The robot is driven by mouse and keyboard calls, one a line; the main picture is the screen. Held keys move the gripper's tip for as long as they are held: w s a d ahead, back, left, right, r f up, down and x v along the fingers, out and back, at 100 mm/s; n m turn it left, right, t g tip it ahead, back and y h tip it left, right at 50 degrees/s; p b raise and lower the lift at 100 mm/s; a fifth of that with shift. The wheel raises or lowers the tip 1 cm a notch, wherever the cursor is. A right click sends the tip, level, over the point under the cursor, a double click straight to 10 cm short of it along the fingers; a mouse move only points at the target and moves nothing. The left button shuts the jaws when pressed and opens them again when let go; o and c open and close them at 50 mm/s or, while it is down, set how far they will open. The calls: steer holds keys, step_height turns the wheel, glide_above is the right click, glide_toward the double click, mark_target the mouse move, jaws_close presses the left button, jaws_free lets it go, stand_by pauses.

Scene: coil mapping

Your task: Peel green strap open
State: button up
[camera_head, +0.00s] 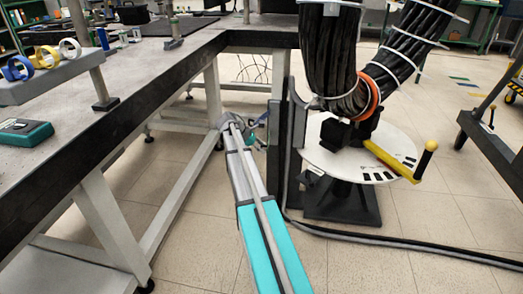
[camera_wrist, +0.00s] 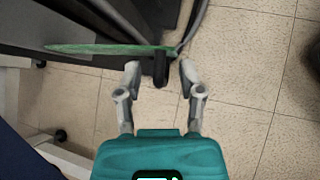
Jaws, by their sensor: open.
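A long, thin green strap (camera_wrist: 105,49) runs across the upper part of the wrist view, alongside a dark grey surface. A short black piece (camera_wrist: 160,68) hangs at its right part, between my fingertips. My gripper (camera_wrist: 160,76) is open, with one grey finger on each side of the black piece. I cannot tell whether either finger touches it. In the head view my gripper (camera_head: 236,124) is small, beside the table leg and left of a dark upright post (camera_head: 277,150). The strap is not clear there.
A white round turntable (camera_head: 335,165) with a yellow handle (camera_head: 390,158) stands right of the post. Thick black cables (camera_head: 328,50) with an orange ring hang over it. A grey workbench (camera_head: 130,90) fills the left. A black cable (camera_head: 400,242) crosses the tiled floor.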

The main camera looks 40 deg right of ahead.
jaws_close()
stand_by(0.3)
steer(key=shift+w, duration=0.1)
steer(key=shift+w+a, duration=0.4)
steer(key=shift+w, duration=0.25)
jaws_free()
